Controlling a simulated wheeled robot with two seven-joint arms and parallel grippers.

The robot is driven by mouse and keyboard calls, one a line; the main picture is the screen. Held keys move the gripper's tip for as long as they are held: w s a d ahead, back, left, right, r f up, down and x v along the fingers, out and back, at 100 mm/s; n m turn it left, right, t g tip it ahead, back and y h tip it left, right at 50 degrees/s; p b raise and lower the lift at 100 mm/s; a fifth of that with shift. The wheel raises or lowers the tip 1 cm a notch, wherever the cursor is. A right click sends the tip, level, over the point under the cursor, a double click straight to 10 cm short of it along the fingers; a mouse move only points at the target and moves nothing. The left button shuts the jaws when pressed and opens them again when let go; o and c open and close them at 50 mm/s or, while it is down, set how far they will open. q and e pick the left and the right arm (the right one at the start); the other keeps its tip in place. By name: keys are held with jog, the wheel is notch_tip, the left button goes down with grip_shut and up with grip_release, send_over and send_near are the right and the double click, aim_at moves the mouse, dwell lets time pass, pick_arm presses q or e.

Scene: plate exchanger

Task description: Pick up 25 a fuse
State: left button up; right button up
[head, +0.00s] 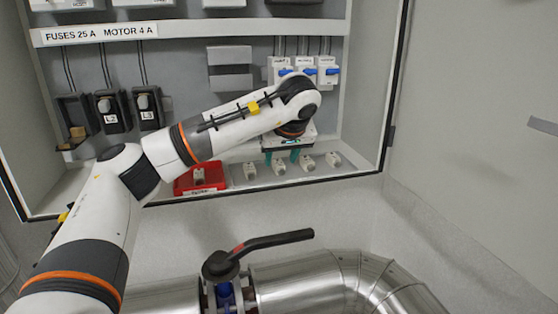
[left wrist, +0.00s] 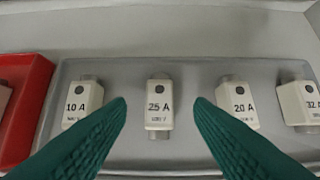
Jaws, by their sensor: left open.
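The 25 A fuse (left wrist: 158,106) is a small white block with metal ends, lying in a shallow grey tray (left wrist: 120,68). In the head view this fuse (head: 280,167) is second from the left in the tray's row. My left gripper (head: 282,157) is open and empty, its teal fingers pointing down over the row. In the left wrist view the fingers (left wrist: 160,102) stand on either side of the 25 A fuse, with gaps between. How far above it they are is hard to tell. My right gripper is not in view.
A 10 A fuse (left wrist: 82,100) and a 20 A fuse (left wrist: 238,103) flank it, with a 32 A fuse (left wrist: 302,104) farther right. A red tray (head: 183,184) holds another fuse. Dark fuse holders (head: 108,112) and blue-levered switches (head: 307,73) line the cabinet back.

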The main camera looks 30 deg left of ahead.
pick_arm(q)
jog(key=shift+x, duration=1.15)
jog(key=shift+r, duration=0.1)
jog(key=c, duration=0.3)
grip_shut()
